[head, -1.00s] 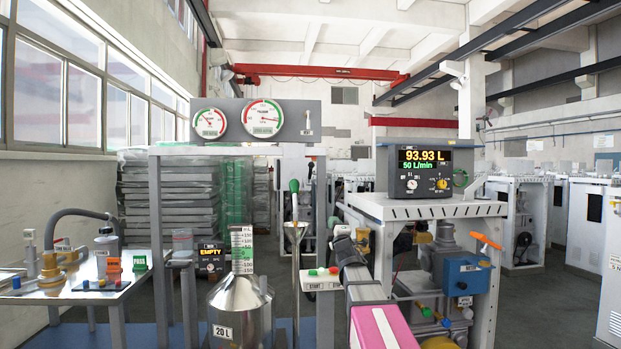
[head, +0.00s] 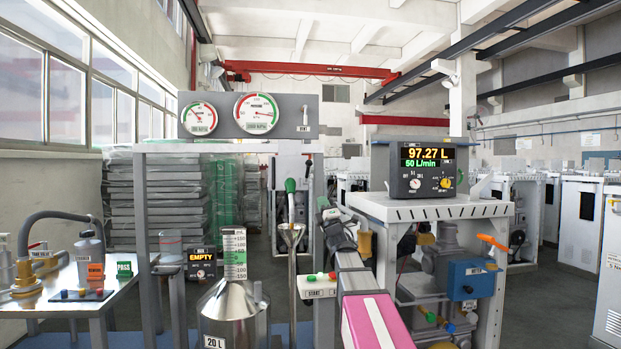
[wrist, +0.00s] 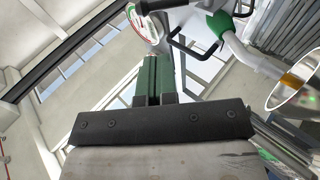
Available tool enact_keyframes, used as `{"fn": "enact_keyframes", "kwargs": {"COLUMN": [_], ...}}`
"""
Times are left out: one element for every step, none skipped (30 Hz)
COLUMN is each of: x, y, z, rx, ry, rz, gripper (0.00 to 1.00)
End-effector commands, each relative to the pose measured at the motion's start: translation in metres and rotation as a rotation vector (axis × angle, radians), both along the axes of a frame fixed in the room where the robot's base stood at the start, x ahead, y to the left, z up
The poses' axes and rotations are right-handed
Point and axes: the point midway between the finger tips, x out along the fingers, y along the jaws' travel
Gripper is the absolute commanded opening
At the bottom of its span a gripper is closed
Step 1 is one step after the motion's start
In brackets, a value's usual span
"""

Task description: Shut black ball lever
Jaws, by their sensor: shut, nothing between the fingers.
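My gripper (head: 325,208) is at the far end of my arm, right of the green-handled nozzle (head: 290,186) and left of the dispenser cabinet. In the wrist view my gripper (wrist: 153,60) shows its greenish fingers together, with nothing seen between them. The nozzle (wrist: 222,26) is ahead and to the right there, apart from the fingers. I cannot make out a black ball lever for certain in either view; it may be small or hidden behind my arm. The display (head: 427,157) reads 97.27 L and 50 L/min.
A gauge panel (head: 250,117) is above. An orange lever (head: 492,241) juts from the cabinet (head: 440,207) at right. A sample table (head: 70,300) is at left.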

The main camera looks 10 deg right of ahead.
Motion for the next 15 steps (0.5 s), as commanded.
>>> {"fn": "enact_keyframes", "kwargs": {"x": [0.001,0.002,0.004,0.006,0.008,0.012,0.015,0.018,0.023,0.027,0.031,0.037,0.041,0.045,0.05], "y": [0.0,0.0,0.001,0.001,0.002,0.003,0.004,0.005,0.006,0.007,0.008,0.01,0.011,0.012,0.013], "z": [0.001,0.001,0.003,0.004,0.006,0.01,0.013,0.016,0.021,0.025,0.029,0.034,0.038,0.042,0.047], "rx": [0.0,0.0,0.001,0.001,0.001,0.001,0.001,0.0,0.0,0.0,0.0,0.001,0.001,0.001,0.001], "ry": [0.0,0.0,0.0,0.0,0.0,0.0,0.0,-0.001,-0.001,-0.002,-0.001,-0.001,-0.001,-0.001,-0.001], "rz": [0.0,0.0,0.001,0.001,0.001,0.001,0.001,0.002,0.002,0.002,0.002,0.001,0.001,0.001,0.001], "gripper": [0.0,0.0,0.0,0.0,0.0,0.0,0.0,0.0,0.0,0.0,0.0,0.0,0.0,0.0,0.0]}}
